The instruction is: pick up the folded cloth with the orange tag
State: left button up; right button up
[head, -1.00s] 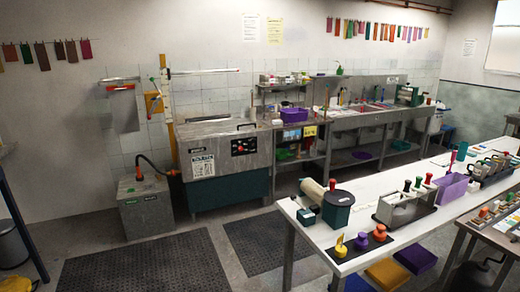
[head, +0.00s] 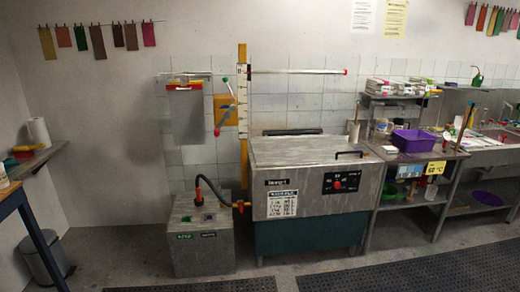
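I cannot make out a folded cloth with an orange tag in the head view. Several flat coloured strips (head: 98,38) hang from a line on the back wall at upper left, and none looks folded. A small orange and yellow item (head: 26,150) lies on the wall shelf at the left, too small to identify. Neither of my grippers is in view.
A steel vat (head: 315,180) and a grey box (head: 203,235) with a black hose stand against the back wall. A bench with a purple basin (head: 413,140) is at right. A bin (head: 45,256) and blue-legged table are at left. Dark mats (head: 420,272) lie on the floor.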

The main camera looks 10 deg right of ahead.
aim_at(390, 150)
jog(key=i+l+z, duration=0.1)
jog(key=i+z, duration=0.15)
jog(key=i, duration=0.25)
jog(key=i+z, duration=0.25)
jog(key=i, duration=0.25)
jog(key=i+z, duration=0.25)
jog(key=i, duration=0.2)
jog(key=i+j+z, duration=0.25)
jog(key=i, duration=0.25)
jog(key=i+j+z, duration=0.3)
jog(key=i, duration=0.15)
